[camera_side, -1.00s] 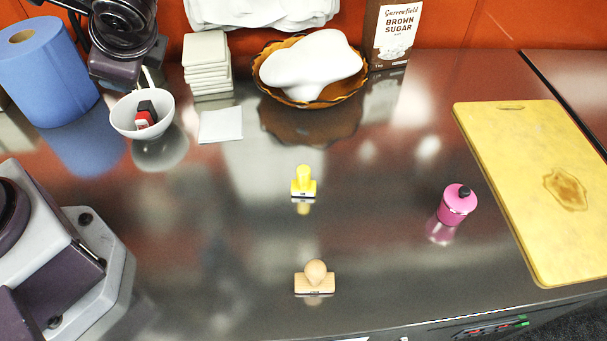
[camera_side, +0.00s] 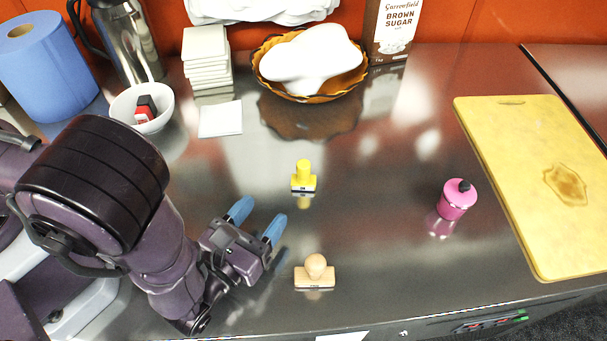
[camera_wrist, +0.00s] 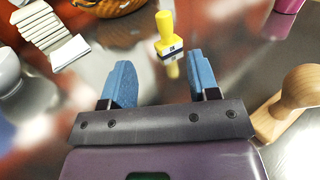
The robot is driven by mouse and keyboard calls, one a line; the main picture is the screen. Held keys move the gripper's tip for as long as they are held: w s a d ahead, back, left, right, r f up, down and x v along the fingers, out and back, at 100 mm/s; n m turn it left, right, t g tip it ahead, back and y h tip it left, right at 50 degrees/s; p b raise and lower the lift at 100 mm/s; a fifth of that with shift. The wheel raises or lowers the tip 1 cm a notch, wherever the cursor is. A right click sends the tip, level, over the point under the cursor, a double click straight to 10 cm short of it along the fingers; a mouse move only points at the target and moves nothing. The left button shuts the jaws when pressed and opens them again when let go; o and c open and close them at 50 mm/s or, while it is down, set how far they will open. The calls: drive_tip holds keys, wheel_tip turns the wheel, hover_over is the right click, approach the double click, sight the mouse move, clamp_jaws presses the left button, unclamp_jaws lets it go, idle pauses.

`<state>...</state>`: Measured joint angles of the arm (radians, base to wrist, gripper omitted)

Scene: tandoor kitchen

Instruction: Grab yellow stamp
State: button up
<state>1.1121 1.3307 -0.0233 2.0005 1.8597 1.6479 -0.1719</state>
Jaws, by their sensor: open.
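The yellow stamp (camera_side: 303,176) stands upright on the dark shiny counter, near the middle of the side view. In the wrist view the yellow stamp (camera_wrist: 167,36) is ahead of the fingertips, toward the right finger. My gripper (camera_side: 258,219) has blue fingertips and is open and empty. It is left of the yellow stamp and nearer the front edge, apart from it. In the wrist view my gripper (camera_wrist: 160,82) shows a clear gap between its fingers.
A wooden stamp (camera_side: 315,272) stands close to my gripper's right. A pink bottle (camera_side: 456,200) and a yellow cutting board (camera_side: 510,190) are further right. A white bowl (camera_side: 125,112), tiles (camera_side: 206,70) and an amber bowl (camera_side: 268,82) line the back. Counter around the yellow stamp is clear.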

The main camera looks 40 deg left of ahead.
sight(300, 170)
drive_tip(key=w, duration=0.4)
drive_tip(key=w+a, duration=0.1)
drive_tip(key=w, duration=0.2)
drive_tip(key=shift+w, duration=0.1)
drive_tip(key=w, duration=0.5)
drive_tip(key=shift+a, duration=0.15)
drive_tip(key=c, duration=1)
